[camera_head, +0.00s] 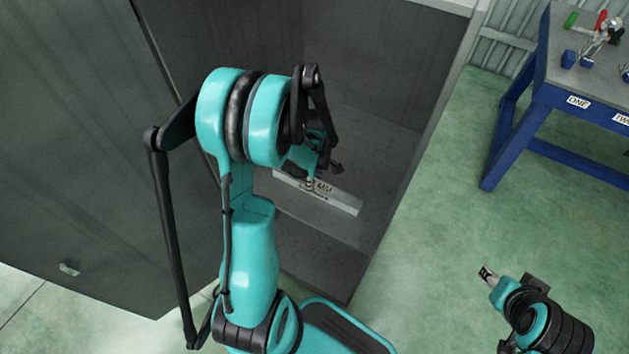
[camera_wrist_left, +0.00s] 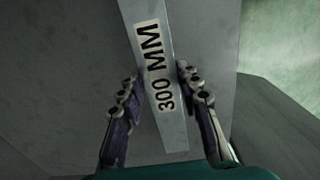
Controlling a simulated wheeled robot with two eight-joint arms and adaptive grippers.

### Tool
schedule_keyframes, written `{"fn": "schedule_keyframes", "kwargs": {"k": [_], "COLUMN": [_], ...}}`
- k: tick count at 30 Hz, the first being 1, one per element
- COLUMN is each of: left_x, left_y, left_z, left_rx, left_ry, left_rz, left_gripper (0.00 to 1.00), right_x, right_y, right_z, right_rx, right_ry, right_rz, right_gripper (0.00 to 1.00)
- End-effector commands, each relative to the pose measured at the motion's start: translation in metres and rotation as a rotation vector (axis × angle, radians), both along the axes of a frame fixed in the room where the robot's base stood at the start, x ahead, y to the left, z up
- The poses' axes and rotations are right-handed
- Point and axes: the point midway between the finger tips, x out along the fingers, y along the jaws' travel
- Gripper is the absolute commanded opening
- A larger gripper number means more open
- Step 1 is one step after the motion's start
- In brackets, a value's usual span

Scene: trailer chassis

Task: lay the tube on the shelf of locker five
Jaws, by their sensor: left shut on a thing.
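The tube (camera_head: 343,202) is a straight grey square bar with a white label. In the left wrist view the tube (camera_wrist_left: 174,130) reads "300 MM". My left gripper (camera_wrist_left: 158,82) has a finger on each side of the tube and is shut on it. In the head view this gripper (camera_head: 311,182) is partly hidden by my arm. The tube is inside an open dark grey locker (camera_head: 415,130), level above its shelf (camera_head: 310,243); I cannot tell whether it touches. No locker number is readable. My right gripper (camera_head: 487,272) is outside, low on the right; its jaws are too small to judge.
The locker door (camera_head: 75,140) stands open on the left, with a small handle (camera_head: 69,268). A blue workbench (camera_head: 540,95) with tools and labels "ONE" and "TWO" stands at the upper right. Green floor (camera_head: 455,190) is clear between locker and bench.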

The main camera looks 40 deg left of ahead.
Motion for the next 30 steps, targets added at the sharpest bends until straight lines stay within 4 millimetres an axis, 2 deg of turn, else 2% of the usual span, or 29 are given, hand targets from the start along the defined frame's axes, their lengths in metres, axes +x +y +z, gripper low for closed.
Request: {"fn": "schedule_keyframes", "kwargs": {"k": [2,3,4,5,14,17,30], "left_x": [0.0,0.0,0.0,0.0,0.0,0.0,0.0], "left_y": [0.0,0.0,0.0,0.0,0.0,0.0,0.0], "left_z": [-0.004,-0.002,-0.002,-0.002,-0.001,0.006,0.098], "left_rx": [0.0,0.0,0.0,0.0,0.0,0.0,0.0], "left_ry": [0.0,0.0,0.0,0.0,0.0,0.0,0.0], "left_rz": [0.0,0.0,0.0,0.0,0.0,0.0,0.0], "left_gripper": [0.0,0.44,0.52,0.54,0.54,0.54,0.54], "right_x": [0.0,0.0,0.0,0.0,0.0,0.0,0.0], "right_y": [0.0,0.0,0.0,0.0,0.0,0.0,0.0], "right_z": [-0.004,-0.002,-0.002,-0.002,-0.001,0.004,0.043], "right_rx": [0.0,0.0,0.0,0.0,0.0,0.0,0.0], "right_ry": [0.0,0.0,0.0,0.0,0.0,0.0,0.0], "right_rz": [0.0,0.0,0.0,0.0,0.0,0.0,0.0], "right_gripper": [0.45,0.45,0.45,0.45,0.45,0.45,0.45]}}
